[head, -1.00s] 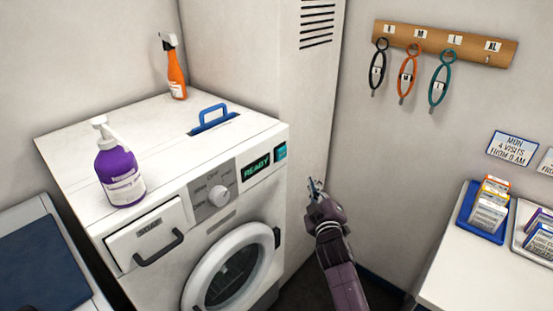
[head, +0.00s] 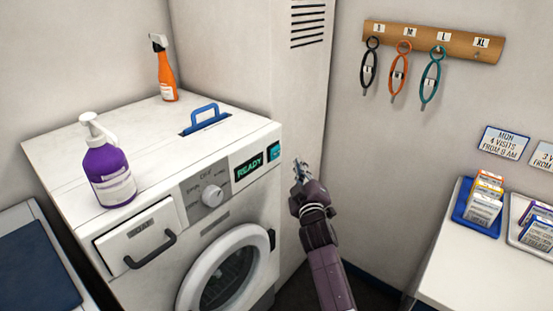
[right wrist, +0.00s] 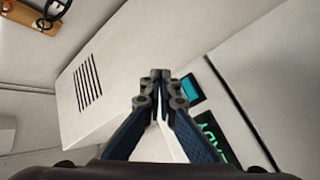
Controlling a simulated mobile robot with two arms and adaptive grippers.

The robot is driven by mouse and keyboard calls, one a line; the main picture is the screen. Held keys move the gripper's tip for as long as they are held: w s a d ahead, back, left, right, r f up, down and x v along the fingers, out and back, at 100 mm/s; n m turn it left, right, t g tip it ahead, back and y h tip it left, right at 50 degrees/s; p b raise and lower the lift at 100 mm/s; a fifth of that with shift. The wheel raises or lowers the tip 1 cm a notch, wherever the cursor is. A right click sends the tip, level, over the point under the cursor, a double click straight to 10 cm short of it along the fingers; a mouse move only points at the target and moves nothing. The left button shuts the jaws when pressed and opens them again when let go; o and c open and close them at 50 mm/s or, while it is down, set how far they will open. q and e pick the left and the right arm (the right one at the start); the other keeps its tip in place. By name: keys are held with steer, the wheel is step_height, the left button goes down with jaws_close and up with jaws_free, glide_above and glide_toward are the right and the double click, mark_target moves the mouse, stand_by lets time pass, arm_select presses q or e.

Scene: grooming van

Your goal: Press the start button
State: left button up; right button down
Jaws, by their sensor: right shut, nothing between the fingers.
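The teal start button (head: 273,151) is at the right end of the white washing machine's front panel, beside the display (head: 249,166) reading READY. In the right wrist view the teal button (right wrist: 191,90) shows just right of the fingertips, with part of the green-lettered display (right wrist: 213,140) below it. My right gripper (head: 299,166) is shut and empty, a little to the right of the button in the head view. I cannot tell the exact gap between them. In the right wrist view the closed fingertips (right wrist: 160,76) point ahead. My left gripper is out of view.
The washing machine (head: 130,140) carries a purple pump bottle (head: 109,178), an orange spray bottle (head: 166,80) and a blue handle (head: 205,117). A dial (head: 212,195) sits left of the display. A white counter (head: 470,265) with trays is at the right.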

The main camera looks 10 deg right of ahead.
mark_target(275, 153)
steer(key=shift+w+a+b, duration=0.85)
steer(key=shift+w+b, duration=0.1)
steer(key=shift+w, duration=0.15)
steer(key=shift+w+a+b, duration=0.8)
steer(key=shift+w+b, duration=0.15)
steer(key=shift+w, duration=0.1)
steer(key=shift+w+a+b, duration=0.25)
steer(key=shift+w+b, duration=0.05)
steer(key=shift+b, duration=0.05)
